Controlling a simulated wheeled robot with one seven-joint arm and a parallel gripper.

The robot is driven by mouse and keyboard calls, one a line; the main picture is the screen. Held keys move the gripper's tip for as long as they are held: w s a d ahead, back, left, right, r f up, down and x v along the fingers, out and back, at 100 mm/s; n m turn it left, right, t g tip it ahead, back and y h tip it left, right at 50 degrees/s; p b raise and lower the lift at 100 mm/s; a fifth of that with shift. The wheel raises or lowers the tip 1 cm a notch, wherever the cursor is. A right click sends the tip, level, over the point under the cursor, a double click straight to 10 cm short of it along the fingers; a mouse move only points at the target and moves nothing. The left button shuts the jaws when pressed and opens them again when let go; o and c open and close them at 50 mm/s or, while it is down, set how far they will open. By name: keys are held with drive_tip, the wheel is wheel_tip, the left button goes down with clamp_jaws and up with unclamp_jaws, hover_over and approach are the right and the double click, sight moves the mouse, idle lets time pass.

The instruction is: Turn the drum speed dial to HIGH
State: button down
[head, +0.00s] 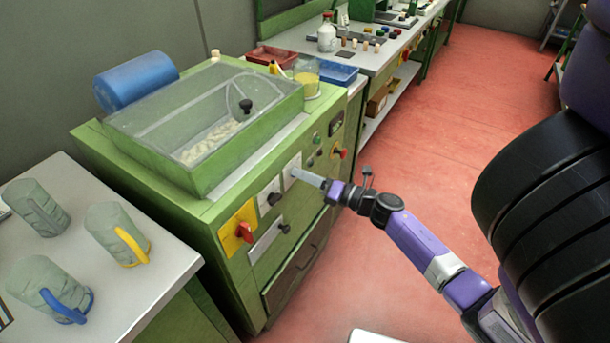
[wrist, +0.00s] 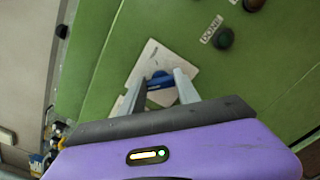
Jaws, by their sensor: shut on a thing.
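The green machine (head: 215,212) stands on the left with controls on its front face. My gripper (head: 299,175) reaches that face from the right, at a pale panel (head: 291,163). In the wrist view my gripper (wrist: 160,87) is shut on a dark blue dial (wrist: 160,77) on a white plate (wrist: 150,58). I take this for the drum speed dial; its markings and pointer are too small or hidden to read. In the head view the fingers hide the dial.
A red knob (head: 244,232) on a yellow panel and a black knob (head: 274,198) sit left of my gripper. A drawer handle (head: 284,228) is below. Mugs stand on the left table (head: 150,283); red floor (head: 400,170) is clear.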

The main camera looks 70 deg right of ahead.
drive_tip(key=shift+f+m, duration=0.15)
drive_tip(key=shift+m, duration=2.8)
drive_tip(key=shift+f+m, duration=0.15)
drive_tip(key=shift+m, duration=2.85)
drive_tip(key=shift+f+m, duration=0.15)
drive_tip(key=shift+m, duration=2.8)
drive_tip(key=c, duration=0.9)
unclamp_jaws()
drive_tip(key=shift+s, duration=0.1)
